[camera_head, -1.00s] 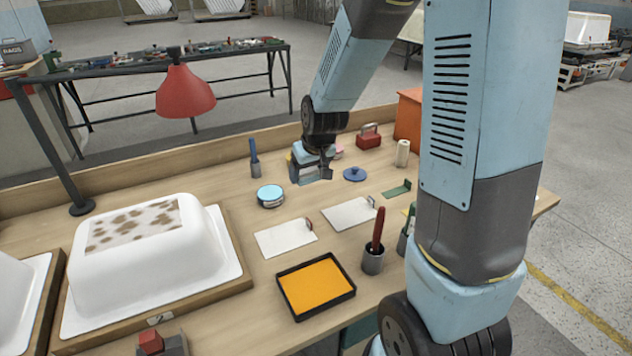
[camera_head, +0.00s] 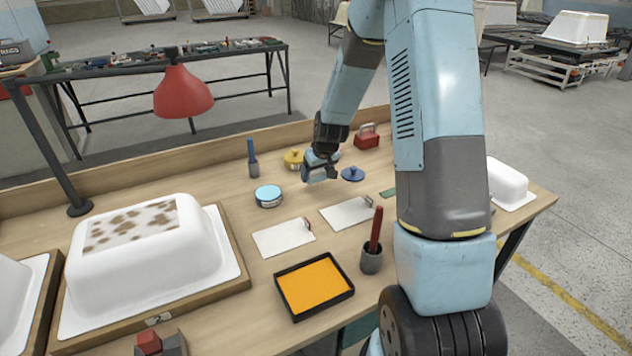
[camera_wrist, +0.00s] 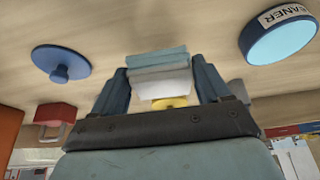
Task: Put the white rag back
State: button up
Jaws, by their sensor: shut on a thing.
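My gripper (camera_head: 320,172) is over the back middle of the workbench, beside the blue knobbed lid (camera_head: 352,174). In the wrist view its two dark fingers (camera_wrist: 160,82) are shut on a folded cloth-like stack. The stack shows a white part (camera_wrist: 163,84) nearer the palm and a pale blue part (camera_wrist: 156,56) beyond it. The white part looks like the white rag; I cannot tell whether the two parts are separate. In the head view the arm mostly hides the white part.
White boards (camera_head: 284,238), an orange-filled tray (camera_head: 313,286) and a cup (camera_head: 372,260) are in front. A white tub shell (camera_head: 140,255) and red lamp (camera_head: 184,92) are at left.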

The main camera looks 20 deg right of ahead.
aim_at(317, 180)
jog(key=shift+w+d+f, duration=0.1)
jog(key=shift+w+f, duration=0.05)
jog(key=shift+f, duration=0.2)
notch_tip(317, 180, down, 3)
jog(key=shift+w+f, duration=0.1)
jog(key=shift+f, duration=0.05)
jog(key=o, duration=0.9)
